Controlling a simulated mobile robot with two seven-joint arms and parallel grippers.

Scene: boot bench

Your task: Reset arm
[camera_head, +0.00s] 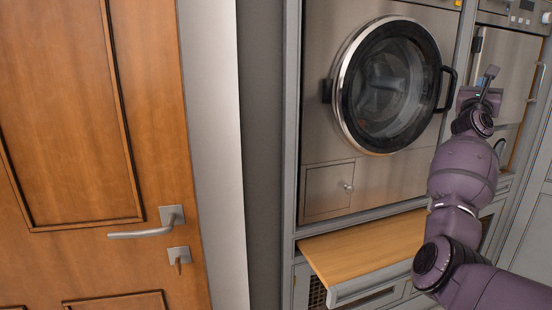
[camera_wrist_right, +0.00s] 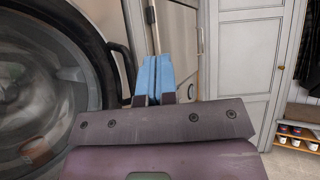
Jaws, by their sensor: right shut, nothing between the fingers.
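My right gripper (camera_head: 490,76) is raised at the right of the head view, in front of the steel appliance beside the round-doored machine. In the right wrist view its two blue fingertips (camera_wrist_right: 158,75) lie against each other, with nothing between them. My right arm reaches up from the lower right corner of the head view. My left gripper is in neither view.
A front-loading machine (camera_head: 322,147) with a closed round glass door (camera_head: 392,85) stands left of my right gripper. A wooden pull-out board (camera_head: 360,245) juts out below it. A wooden door (camera_head: 75,120) with a metal handle (camera_head: 150,226) fills the left. Shoes (camera_wrist_right: 298,131) sit on a shelf at far right.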

